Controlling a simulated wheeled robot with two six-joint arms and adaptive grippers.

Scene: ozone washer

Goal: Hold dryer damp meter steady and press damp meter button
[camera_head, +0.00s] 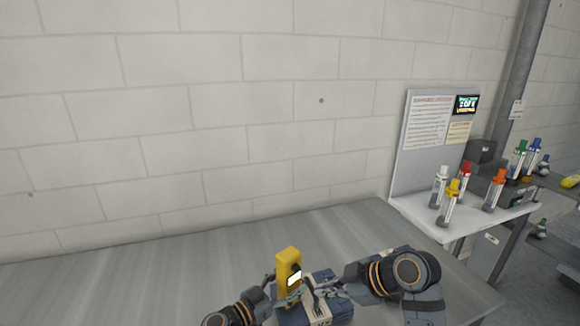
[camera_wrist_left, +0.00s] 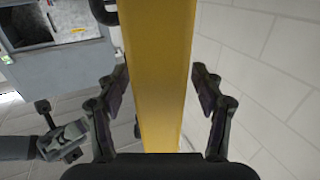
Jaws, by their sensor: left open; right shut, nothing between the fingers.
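The yellow damp meter (camera_head: 288,272) stands upright, slightly tilted, at the table's front middle in the head view, with a lit pale display on its face. In the left wrist view the meter (camera_wrist_left: 158,30) is a tall yellow band between the two fingers. My left gripper (camera_wrist_left: 160,75) is open around it, with a gap on each side. My right gripper (camera_head: 312,287) is shut and empty, just right of the meter's face; whether it touches is unclear. It also shows in the left wrist view (camera_wrist_left: 43,107). The button is too small to make out.
A dark blue bundle (camera_head: 335,307) with a pale band lies under and beside the grippers. The grey table (camera_head: 130,285) is clear to the left. At right, a white side table (camera_head: 440,230) holds several capped bottles (camera_head: 449,203) before a notice board (camera_head: 425,125).

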